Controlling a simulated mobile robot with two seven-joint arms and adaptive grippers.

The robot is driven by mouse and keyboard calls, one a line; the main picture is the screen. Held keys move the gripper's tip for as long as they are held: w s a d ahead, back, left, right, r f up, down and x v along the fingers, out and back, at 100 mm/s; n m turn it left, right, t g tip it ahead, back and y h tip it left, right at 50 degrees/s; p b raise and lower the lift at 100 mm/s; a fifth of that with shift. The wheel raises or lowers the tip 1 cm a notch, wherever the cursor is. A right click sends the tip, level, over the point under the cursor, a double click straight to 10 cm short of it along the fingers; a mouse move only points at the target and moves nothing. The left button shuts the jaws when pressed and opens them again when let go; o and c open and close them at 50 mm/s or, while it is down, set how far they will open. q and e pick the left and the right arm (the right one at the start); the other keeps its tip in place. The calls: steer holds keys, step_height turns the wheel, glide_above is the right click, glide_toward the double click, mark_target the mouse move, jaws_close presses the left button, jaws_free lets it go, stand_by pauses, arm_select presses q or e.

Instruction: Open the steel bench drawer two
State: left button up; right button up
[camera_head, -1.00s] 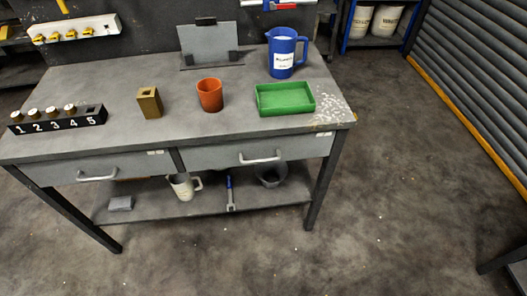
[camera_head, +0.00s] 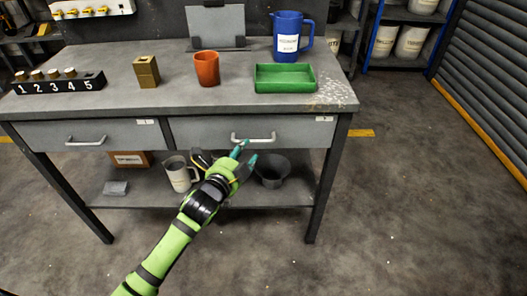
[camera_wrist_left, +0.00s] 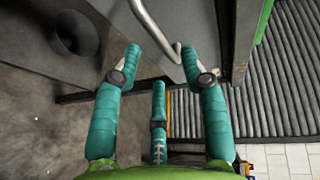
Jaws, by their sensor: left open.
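The steel bench (camera_head: 110,72) has two grey drawers side by side, both shut. Drawer two (camera_head: 300,133) is the right one, with a small label at its upper right corner and a silver bar handle (camera_head: 253,138). My left gripper (camera_head: 246,154), with teal fingers, is just below and in front of this handle. In the left wrist view its fingers (camera_wrist_left: 162,58) are spread and empty. The handle (camera_wrist_left: 150,28) shows there near the fingertips, its end in the gap between them. I cannot tell whether they touch. My right gripper is out of view.
On the bench top stand a numbered rack (camera_head: 58,82), a brass block (camera_head: 146,72), an orange cup (camera_head: 206,69), a green tray (camera_head: 285,91) and a blue jug (camera_head: 289,38). Floor in front is open.

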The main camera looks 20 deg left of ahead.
arm_select(q)
steer(key=x, duration=0.6)
steer(key=shift+w+b, duration=0.35)
steer(key=shift+w, duration=0.05)
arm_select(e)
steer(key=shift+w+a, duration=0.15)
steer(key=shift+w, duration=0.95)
arm_select(q)
jaws_close()
